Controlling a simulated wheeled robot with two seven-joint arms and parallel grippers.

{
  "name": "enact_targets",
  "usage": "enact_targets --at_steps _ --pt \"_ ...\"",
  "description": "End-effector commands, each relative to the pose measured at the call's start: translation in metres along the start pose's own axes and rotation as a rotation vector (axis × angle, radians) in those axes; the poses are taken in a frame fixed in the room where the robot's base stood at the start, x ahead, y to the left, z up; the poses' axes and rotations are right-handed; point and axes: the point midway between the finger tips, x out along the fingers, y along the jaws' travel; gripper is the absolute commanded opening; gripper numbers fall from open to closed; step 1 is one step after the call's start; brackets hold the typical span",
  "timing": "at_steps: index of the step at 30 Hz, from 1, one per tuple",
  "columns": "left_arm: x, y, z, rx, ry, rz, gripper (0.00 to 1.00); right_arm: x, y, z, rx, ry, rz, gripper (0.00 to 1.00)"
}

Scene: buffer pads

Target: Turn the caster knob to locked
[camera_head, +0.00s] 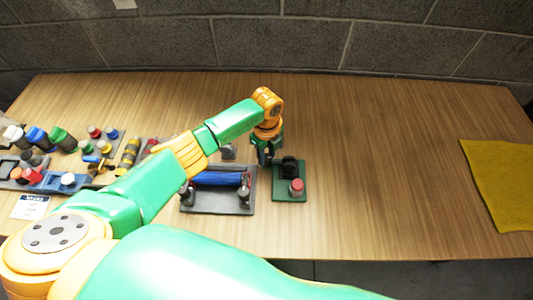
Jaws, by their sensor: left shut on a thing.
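A small green base plate (304,187) lies near the middle of the table. It carries a black knob (290,165) at its back and a grey post with a red cap (296,187) in front. My left gripper (272,157) points down at the back left of this plate. It is shut on what looks like the black knob, though the contact is small and partly hidden by the fingers. The lock marking of the knob is too small to read. My right gripper is not in view.
A grey tray (217,208) with a blue roller (217,178) lies just left of the green plate. Several bottles, knobs and small fixtures crowd the table's left. A yellow cloth (500,185) lies at the right edge. The table (400,170) between is clear.

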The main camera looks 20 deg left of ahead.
Motion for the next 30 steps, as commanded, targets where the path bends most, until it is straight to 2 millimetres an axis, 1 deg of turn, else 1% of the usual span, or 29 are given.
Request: enact_targets --at_steps 7,8,9,10,11,18,20,23,27,30 --pt "0.001 0.001 -0.001 0.002 0.003 0.002 0.0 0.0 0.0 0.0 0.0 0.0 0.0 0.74" --pt "0.001 0.001 -0.001 0.002 0.003 0.002 0.42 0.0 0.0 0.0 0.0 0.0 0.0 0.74" --pt "0.001 0.0 -0.001 0.001 0.003 0.002 0.53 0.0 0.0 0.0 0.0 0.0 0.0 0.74" --pt "0.001 0.0 -0.001 0.001 0.002 0.002 0.61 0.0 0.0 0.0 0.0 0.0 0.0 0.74" --pt "0.001 0.0 -0.001 0.001 0.002 0.002 0.67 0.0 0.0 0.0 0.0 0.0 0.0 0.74" --pt "0.0 0.0 0.0 0.0 0.001 0.001 0.67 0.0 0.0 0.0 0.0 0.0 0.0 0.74" --pt "-0.002 0.0 0.0 0.0 0.001 0.0 0.67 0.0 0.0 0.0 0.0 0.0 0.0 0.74" --pt "-0.019 -0.001 0.0 0.002 0.0 -0.002 0.67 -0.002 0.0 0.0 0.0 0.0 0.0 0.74" --pt "-0.049 -0.001 0.0 0.002 -0.001 -0.003 0.67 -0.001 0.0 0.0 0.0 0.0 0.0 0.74" --pt "-0.064 -0.001 -0.001 0.001 0.0 -0.002 0.67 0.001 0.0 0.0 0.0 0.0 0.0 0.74"
